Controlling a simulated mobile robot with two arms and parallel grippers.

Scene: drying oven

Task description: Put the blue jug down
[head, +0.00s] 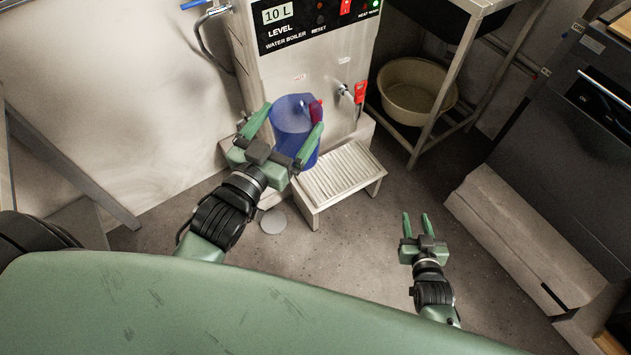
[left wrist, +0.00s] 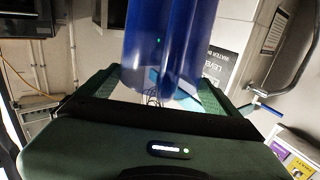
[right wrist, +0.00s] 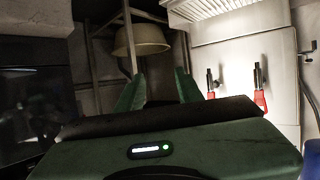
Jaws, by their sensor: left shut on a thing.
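The blue jug (head: 293,110) is between the fingers of my left gripper (head: 290,122), in front of the water boiler (head: 312,70). The gripper is shut on it. The jug is left of the boiler's red-handled tap (head: 358,93), and its lower part overlaps the left end of the slatted metal stand (head: 342,176) in the head view. I cannot tell whether its base touches anything. In the left wrist view the jug (left wrist: 165,45) stands between the two green fingers. My right gripper (head: 416,220) is open and empty, above the floor right of the stand.
A beige basin (head: 415,95) sits on a shelf under the metal table at the back right. A dark appliance (head: 570,150) on a pale base stands at the right. A round cover (head: 273,221) lies on the floor. The floor between stand and appliance is clear.

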